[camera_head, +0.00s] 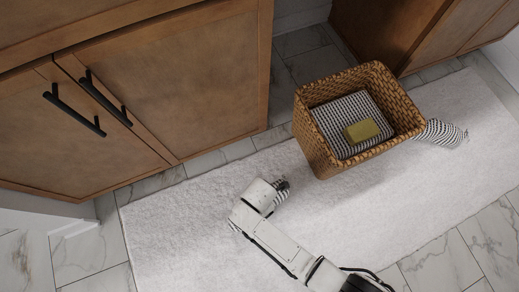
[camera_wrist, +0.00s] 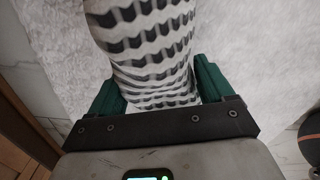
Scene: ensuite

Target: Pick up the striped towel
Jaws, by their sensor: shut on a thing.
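A black-and-white striped towel (camera_wrist: 150,45) fills the space between the two green fingers of my gripper (camera_wrist: 157,88) in the wrist view. My gripper is shut on it, and the towel extends past the fingertips over the white rug. In the head view my gripper (camera_head: 279,186) is low over the rug, left of the wicker basket, and only a small striped bit shows at its end. A folded striped towel (camera_head: 345,108) lies inside the basket. Another striped towel (camera_head: 440,132), apparently rolled, lies on the rug at the basket's right side, partly hidden by it.
The wicker basket (camera_head: 315,150) stands on the white rug (camera_head: 180,235). A yellow-green soap bar (camera_head: 362,130) lies on the folded towel in it. Wooden cabinets (camera_head: 190,80) with black handles line the back left. The rug left of my arm is clear.

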